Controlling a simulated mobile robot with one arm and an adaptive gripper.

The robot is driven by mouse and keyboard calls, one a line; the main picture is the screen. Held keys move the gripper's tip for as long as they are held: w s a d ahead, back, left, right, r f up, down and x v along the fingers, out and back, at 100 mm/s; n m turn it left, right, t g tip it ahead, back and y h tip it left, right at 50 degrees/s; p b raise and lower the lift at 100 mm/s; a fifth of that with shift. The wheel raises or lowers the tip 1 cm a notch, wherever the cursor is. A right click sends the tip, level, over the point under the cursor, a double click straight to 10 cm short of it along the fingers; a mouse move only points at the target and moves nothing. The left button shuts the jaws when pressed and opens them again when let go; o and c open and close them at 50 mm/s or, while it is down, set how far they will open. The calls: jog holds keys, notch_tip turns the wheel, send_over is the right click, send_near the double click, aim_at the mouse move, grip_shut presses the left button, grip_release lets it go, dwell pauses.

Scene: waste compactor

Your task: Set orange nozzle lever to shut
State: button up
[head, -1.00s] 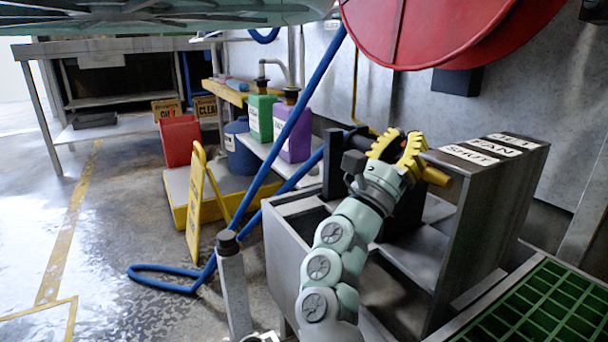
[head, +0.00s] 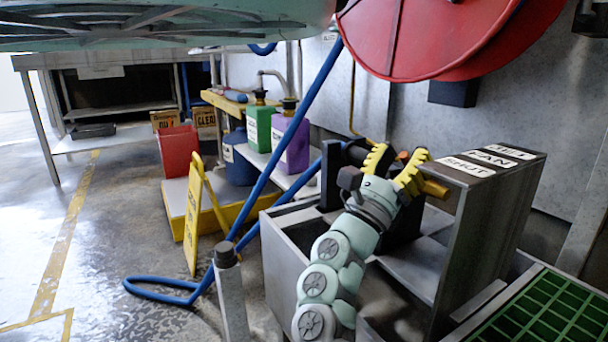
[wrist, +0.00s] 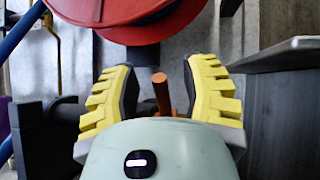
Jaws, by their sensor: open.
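The orange lever (wrist: 161,92) stands up between the open fingers of my gripper (wrist: 161,68) in the wrist view, with a gap on both sides. In the head view my gripper (head: 398,164) has its yellow toothed fingers spread beside the dark nozzle assembly. A brass-orange piece (head: 433,188) shows just right of the fingers; I cannot tell whether it is part of the lever. The labels SHUT (head: 467,167), FAN (head: 490,158) and JET (head: 512,150) lie on top of the grey box to the right. The lever's setting cannot be told.
A red hose reel (head: 440,40) hangs above the gripper, also in the wrist view (wrist: 130,12). The grey box (head: 485,210) stands close on the right. A blue hose (head: 290,135) runs down at left. A green grating (head: 545,310) lies at front right.

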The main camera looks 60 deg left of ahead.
jog(key=v, duration=1.1)
jog(key=shift+s, duration=0.3)
jog(key=shift+f, duration=0.1)
